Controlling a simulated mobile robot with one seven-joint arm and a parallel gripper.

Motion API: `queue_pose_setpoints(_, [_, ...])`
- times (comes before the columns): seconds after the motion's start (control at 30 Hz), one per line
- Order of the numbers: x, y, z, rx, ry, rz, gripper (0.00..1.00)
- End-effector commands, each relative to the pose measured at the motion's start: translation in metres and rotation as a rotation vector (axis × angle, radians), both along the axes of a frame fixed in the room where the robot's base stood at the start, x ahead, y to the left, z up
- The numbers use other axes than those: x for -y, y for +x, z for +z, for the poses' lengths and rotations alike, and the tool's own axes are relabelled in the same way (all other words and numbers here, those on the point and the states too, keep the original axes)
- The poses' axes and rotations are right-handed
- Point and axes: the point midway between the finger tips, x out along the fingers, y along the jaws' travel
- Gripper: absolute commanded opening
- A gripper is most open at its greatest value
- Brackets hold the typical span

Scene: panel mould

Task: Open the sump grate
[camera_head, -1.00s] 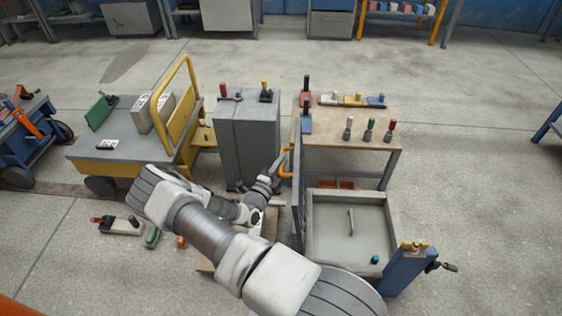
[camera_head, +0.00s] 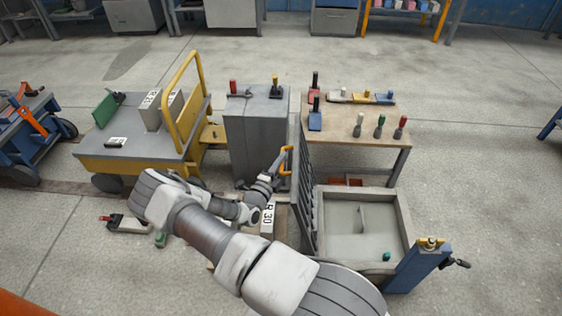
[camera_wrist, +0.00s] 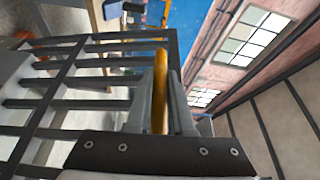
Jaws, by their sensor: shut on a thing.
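The sump grate (camera_head: 306,200) is a dark barred panel standing steeply raised at the left edge of the sump (camera_head: 403,222), leaning a little left at its top. Its yellow-orange handle (camera_head: 287,161) sticks out on the left side near the top. My gripper (camera_head: 277,170) is shut on this handle from the left. In the wrist view the handle (camera_wrist: 160,92) lies between the two fingers of my gripper (camera_wrist: 161,105), and the grate's bars (camera_wrist: 75,72) fill the left. The sump is uncovered, showing a grey inside, a thin upright piece and a small teal object (camera_head: 386,257).
A wooden-topped table (camera_head: 345,135) with several coloured pieces stands behind the sump. A grey cabinet (camera_head: 257,135) and a yellow cart (camera_head: 140,150) stand to the left. A blue post (camera_head: 415,268) is at the sump's front right corner. Floor at the right is clear.

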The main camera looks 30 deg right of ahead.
Motion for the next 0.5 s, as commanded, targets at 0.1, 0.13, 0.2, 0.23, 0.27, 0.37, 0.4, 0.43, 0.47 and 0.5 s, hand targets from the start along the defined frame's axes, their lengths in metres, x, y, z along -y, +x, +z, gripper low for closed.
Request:
queue_pose_setpoints(0.1, [-0.0043,0.0010,-0.0060,-0.006,0.012,0.008,0.33])
queue_pose_setpoints(0.13, [-0.0042,0.0010,-0.0057,-0.006,0.011,0.008,0.38])
queue_pose_setpoints(0.2, [-0.0038,0.0011,-0.0048,-0.006,0.009,0.007,0.49])
queue_pose_setpoints(0.23, [-0.0035,0.0011,-0.0044,-0.005,0.008,0.007,0.49])
queue_pose_setpoints(0.27, [-0.0033,0.0011,-0.0041,-0.005,0.007,0.006,0.49])
queue_pose_setpoints(0.37, [-0.0028,0.0011,-0.0031,-0.004,0.006,0.005,0.49])
queue_pose_setpoints(0.4, [-0.0026,0.0011,-0.0028,-0.004,0.006,0.005,0.49])
queue_pose_setpoints(0.43, [-0.0025,0.0011,-0.0026,-0.004,0.006,0.005,0.49])
queue_pose_setpoints(0.47, [-0.0025,0.0010,-0.0024,-0.003,0.005,0.006,0.49])
queue_pose_setpoints(0.5, [-0.0032,0.0006,-0.0021,-0.003,0.005,0.006,0.49])
